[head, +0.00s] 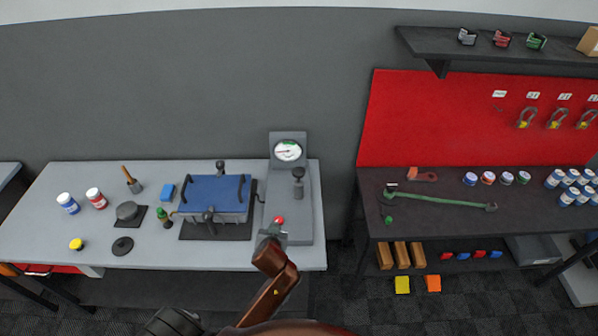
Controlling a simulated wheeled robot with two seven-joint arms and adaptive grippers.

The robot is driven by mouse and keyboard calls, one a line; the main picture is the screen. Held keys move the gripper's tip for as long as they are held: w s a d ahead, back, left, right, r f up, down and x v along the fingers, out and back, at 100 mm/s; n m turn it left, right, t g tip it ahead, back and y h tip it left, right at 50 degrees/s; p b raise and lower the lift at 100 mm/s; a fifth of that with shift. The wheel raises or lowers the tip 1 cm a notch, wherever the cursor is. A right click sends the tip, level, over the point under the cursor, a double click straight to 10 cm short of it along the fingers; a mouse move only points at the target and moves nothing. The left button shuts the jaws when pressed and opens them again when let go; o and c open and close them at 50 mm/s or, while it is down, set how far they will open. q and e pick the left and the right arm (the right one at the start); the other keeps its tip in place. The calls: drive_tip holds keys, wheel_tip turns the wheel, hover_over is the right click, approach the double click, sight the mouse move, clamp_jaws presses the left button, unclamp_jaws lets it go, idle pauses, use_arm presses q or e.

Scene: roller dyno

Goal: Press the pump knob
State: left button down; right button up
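The grey pump stand (304,225) is at the right end of the light workbench, with a round gauge (288,150) at its top. A dark knob on a stem (298,173) stands upright on it below the gauge. A small red knob (279,220) sits lower down, near the front. My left gripper (271,235) is just in front of the red knob and partly overlaps the stand. I cannot tell if it touches the red knob. Its fingers are small and dark, so their opening is unclear. The dark knob is clear of the gripper. My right gripper is out of view.
A blue-topped device (216,188) with dark handles stands left of the pump stand. Jars (68,203), a black disc (122,246) and a green-capped bottle (163,217) are further left. A dark bench (450,218) with a green wrench (440,199) is at right, beyond a gap.

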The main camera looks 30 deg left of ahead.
use_arm(q)
drive_tip(key=w+d+r+n+t+y, duration=0.2)
drive_tip(key=w+r+t, duration=0.2)
drive_tip(key=w+r, duration=0.9)
drive_tip(key=shift+w+r+y, duration=0.2)
drive_tip(key=shift+r+y, duration=0.1)
drive_tip(key=shift+r, duration=0.3)
drive_tip(key=shift+d, duration=0.1)
drive_tip(key=p, duration=0.2)
hover_over(299, 176)
wheel_tip(299, 176, down, 2)
drive_tip(key=shift+f, duration=0.15)
wheel_tip(299, 176, down, 3)
drive_tip(key=shift+w+r, duration=0.1)
drive_tip(key=shift+r, duration=0.05)
drive_tip(key=shift+f, duration=0.85)
